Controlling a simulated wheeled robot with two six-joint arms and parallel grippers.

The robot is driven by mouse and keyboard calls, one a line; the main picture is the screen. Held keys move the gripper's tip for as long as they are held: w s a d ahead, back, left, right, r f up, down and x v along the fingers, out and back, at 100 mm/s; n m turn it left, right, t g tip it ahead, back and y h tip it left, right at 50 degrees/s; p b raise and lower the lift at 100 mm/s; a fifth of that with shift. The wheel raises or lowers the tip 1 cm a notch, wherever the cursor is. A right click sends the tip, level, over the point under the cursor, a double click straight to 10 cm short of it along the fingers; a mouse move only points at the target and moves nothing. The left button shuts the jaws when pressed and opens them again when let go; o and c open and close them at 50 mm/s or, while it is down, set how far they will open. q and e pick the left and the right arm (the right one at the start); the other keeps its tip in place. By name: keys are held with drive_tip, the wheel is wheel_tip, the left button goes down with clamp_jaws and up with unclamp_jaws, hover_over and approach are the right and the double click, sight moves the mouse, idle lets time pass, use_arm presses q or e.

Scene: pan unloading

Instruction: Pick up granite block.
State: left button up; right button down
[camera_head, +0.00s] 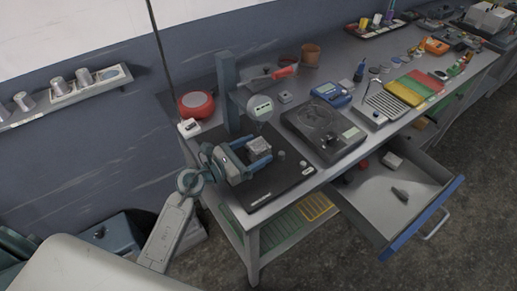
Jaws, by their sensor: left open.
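A small grey block (260,145), which looks like the granite block, is on or just above a black plate (290,178) at the near left end of the workbench. My left gripper (257,153) reaches over the plate from the left. Its two blue fingers are spread, one on the far side and one on the near side of the block. I cannot tell whether the fingers touch it. The block's lower part is partly hidden by the near finger. My right gripper is not in view.
A grey upright post (229,95) with a round dial (260,107) rises just behind the gripper. A dark square device (322,128) lies to the right. An open drawer (398,200) juts out at the front. A red round object (196,104) sits at the back left.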

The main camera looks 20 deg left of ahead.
sight(264, 142)
use_arm(q)
drive_tip(key=x, duration=0.2)
drive_tip(key=p+x, duration=0.1)
drive_tip(key=shift+w+d+r, duration=0.1)
drive_tip(key=shift+w+r, duration=0.2)
drive_tip(key=shift+w, duration=0.05)
drive_tip(key=shift+w+d+f, duration=0.1)
drive_tip(key=shift+c, duration=1.3)
drive_tip(key=c, duration=1.3)
drive_tip(key=shift+o, duration=0.2)
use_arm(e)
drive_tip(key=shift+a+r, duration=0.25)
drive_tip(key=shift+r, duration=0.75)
use_arm(q)
drive_tip(key=shift+r, duration=0.2)
